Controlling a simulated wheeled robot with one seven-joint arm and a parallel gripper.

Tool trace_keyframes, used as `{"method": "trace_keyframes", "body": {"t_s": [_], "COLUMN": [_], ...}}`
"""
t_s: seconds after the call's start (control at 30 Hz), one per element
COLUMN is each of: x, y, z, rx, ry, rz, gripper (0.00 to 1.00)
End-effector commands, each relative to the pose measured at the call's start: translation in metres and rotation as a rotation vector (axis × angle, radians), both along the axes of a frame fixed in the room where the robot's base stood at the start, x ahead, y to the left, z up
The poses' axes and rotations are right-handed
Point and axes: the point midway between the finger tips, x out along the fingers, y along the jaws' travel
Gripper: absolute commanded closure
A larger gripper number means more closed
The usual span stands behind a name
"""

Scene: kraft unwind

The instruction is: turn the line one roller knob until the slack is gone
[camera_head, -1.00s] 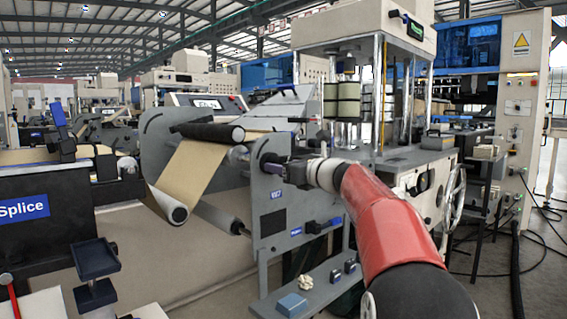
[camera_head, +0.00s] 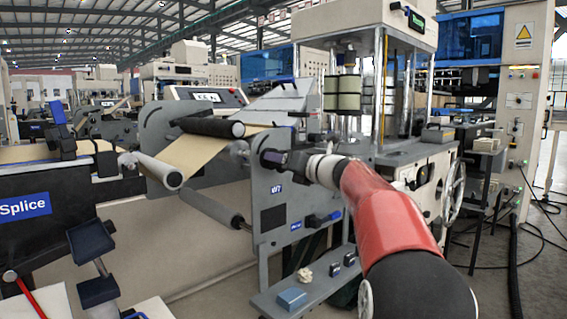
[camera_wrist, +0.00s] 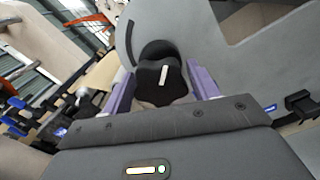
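The black lobed roller knob (camera_wrist: 160,82) with a white mark stands on the grey side plate (camera_wrist: 238,82) in the wrist view. My gripper (camera_wrist: 161,84) has its purple fingers on either side of the knob, apparently touching it. In the head view my gripper (camera_head: 283,162) reaches the side plate marked W7 and mostly hides the knob.
A lower grey roller (camera_head: 215,208) sits beneath the web. A shelf (camera_head: 313,289) below my arm carries a blue box (camera_head: 292,299) and small items. The Splice stand (camera_head: 25,206) is at left. A handwheel (camera_head: 454,187) is right of my arm.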

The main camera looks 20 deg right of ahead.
Motion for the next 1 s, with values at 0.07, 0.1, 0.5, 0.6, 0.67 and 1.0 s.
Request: {"method": "trace_keyframes", "body": {"t_s": [0.07,0.1,0.5,0.6,0.67,1.0], "x": [0.0,0.0,-0.011,-0.023,-0.03,-0.063], "y": [0.0,0.0,-0.005,-0.008,-0.012,-0.023], "z": [0.0,0.0,-0.001,-0.001,-0.002,-0.001], "rx": [-0.001,-0.001,-0.003,-0.004,-0.003,-0.002], "ry": [0.0,0.0,0.0,-0.001,0.0,0.0], "rz": [0.0,0.0,-0.002,-0.002,-0.003,-0.001], "gripper": [0.3,0.25,0.25,0.25,0.25,0.25]}}
